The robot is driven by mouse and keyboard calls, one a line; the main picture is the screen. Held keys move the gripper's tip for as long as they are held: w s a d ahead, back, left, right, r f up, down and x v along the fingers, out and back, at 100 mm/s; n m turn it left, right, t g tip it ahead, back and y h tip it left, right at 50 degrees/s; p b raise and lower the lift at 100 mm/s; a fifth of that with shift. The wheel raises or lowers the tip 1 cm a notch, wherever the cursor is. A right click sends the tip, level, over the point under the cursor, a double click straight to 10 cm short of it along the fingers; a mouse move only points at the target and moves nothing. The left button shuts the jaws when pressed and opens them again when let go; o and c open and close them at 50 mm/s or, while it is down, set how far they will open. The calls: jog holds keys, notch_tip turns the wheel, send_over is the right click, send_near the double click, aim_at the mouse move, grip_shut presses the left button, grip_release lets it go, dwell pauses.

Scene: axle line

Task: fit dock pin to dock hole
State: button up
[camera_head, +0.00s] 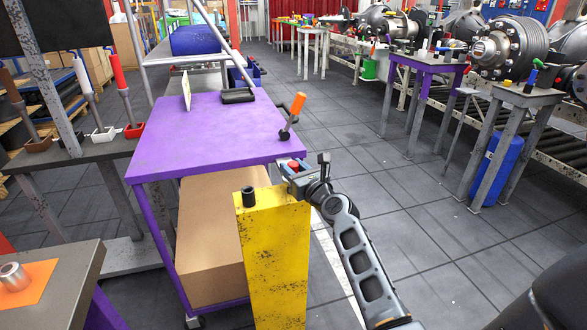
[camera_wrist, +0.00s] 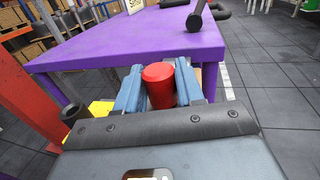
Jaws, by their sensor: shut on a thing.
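A red-topped cylinder (camera_wrist: 160,88), which looks like the dock pin, stands between the blue fingers of my gripper (camera_wrist: 158,76) in the wrist view. The fingers are shut on it. In the head view my gripper (camera_head: 292,171) is at the near right corner of the purple cart (camera_head: 200,135); the red top (camera_head: 293,164) shows small there. The pin's lower end is hidden. A yellow post (camera_head: 275,255) stands in front of the cart. A short black cylinder (camera_head: 248,195), perhaps the dock hole's collar, is on its top, left of my gripper. It also shows in the wrist view (camera_wrist: 73,114).
An orange-handled lever (camera_head: 292,115) rises at the cart's right edge. A cardboard box (camera_head: 208,245) sits on the cart's lower shelf. A table (camera_head: 40,295) is at the near left. Floor to the right is open, before the purple stand (camera_head: 428,63).

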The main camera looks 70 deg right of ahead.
jog(key=shift+f, duration=0.4)
jog(key=o, duration=1.2)
jog(key=v, duration=0.8)
jog(key=shift+b, duration=0.4)
jog(key=shift+w, duration=0.1)
